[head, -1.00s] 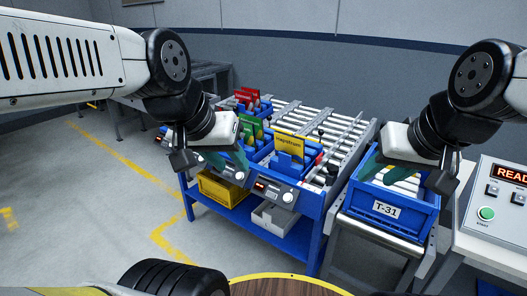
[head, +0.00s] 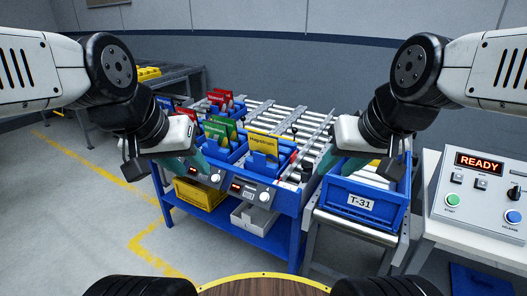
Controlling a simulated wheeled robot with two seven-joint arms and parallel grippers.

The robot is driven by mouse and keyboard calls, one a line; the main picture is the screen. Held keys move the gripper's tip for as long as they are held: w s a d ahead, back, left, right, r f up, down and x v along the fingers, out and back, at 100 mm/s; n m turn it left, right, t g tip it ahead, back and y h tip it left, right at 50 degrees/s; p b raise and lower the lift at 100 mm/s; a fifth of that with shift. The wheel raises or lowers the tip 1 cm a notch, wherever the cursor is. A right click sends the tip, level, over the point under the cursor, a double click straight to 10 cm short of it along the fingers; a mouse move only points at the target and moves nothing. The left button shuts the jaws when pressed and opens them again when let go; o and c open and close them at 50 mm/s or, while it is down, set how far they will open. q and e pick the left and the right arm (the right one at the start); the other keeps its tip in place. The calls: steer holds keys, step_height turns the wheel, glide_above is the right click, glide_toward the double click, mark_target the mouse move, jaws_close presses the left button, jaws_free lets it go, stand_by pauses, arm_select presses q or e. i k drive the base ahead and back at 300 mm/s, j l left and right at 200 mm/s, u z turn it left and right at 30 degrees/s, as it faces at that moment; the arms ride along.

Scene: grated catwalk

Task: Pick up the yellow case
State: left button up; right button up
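The yellow case (head: 263,145) is a thin, labelled, upright panel. It stands in a blue bin on the roller table, at the middle of the head view; its lower part is hidden by the bin. My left gripper (head: 190,161) hangs to the left of it, in front of the bins with green and red cases, and looks open and empty. My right gripper (head: 335,163) is to the right of the yellow case, near the table's right edge and the blue T-31 tote. It appears open and empty, its far finger partly hidden. Neither gripper touches the yellow case.
Red cases (head: 220,100) and green cases (head: 218,130) stand in blue bins further left. The blue T-31 tote (head: 361,203) sits right of the table with something yellow inside. A control box (head: 480,192) reads READY. A yellow bin (head: 200,195) is on the lower shelf.

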mark_target(268, 146)
steer(key=z, duration=1)
steer(key=i+j, duration=0.1)
steer(key=j, duration=0.9)
steer(key=i+j, duration=0.15)
steer(key=j, duration=0.35)
steer(key=i+j, duration=0.1)
steer(key=j, duration=0.4)
